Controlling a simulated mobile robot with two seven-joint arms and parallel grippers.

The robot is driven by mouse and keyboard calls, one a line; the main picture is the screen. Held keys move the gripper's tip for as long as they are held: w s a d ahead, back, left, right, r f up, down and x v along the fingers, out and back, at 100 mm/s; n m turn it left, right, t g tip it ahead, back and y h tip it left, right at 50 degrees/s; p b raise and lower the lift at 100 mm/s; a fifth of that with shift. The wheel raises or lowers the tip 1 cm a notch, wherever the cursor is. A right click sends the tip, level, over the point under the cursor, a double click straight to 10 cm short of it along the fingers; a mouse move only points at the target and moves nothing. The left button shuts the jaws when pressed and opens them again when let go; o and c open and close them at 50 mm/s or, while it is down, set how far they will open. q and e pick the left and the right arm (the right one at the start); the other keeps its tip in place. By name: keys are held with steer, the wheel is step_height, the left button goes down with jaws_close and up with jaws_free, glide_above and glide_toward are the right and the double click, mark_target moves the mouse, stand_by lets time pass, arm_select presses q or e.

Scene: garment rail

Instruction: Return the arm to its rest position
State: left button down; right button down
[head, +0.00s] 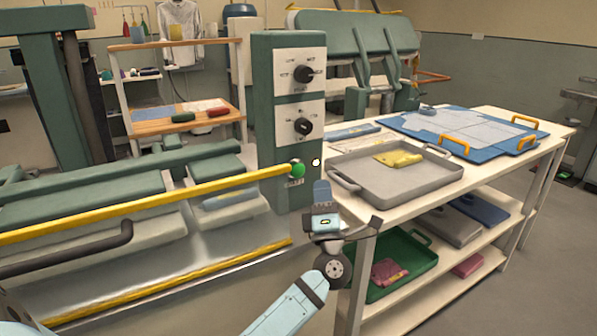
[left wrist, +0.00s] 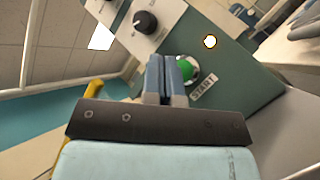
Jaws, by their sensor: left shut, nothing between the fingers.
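My left gripper (head: 321,188) comes up from the lower middle of the head view. Its fingers are shut together with nothing between them. In the left wrist view its paired fingertips (left wrist: 168,62) point at the green panel, partly in front of the green START button (left wrist: 187,70). In the head view the green button (head: 298,170) sits low on the control post (head: 289,60), just left of and above my fingers. I cannot tell whether the fingers touch the button or panel. My right gripper is not in view.
A yellow bar (head: 150,202) runs along the press at left. At right, a white table (head: 362,216) holds a grey tray (head: 400,183) with a yellow cloth (head: 398,159) and a blue board (head: 480,152). A green tray (head: 412,264) sits on its shelf, close to my arm.

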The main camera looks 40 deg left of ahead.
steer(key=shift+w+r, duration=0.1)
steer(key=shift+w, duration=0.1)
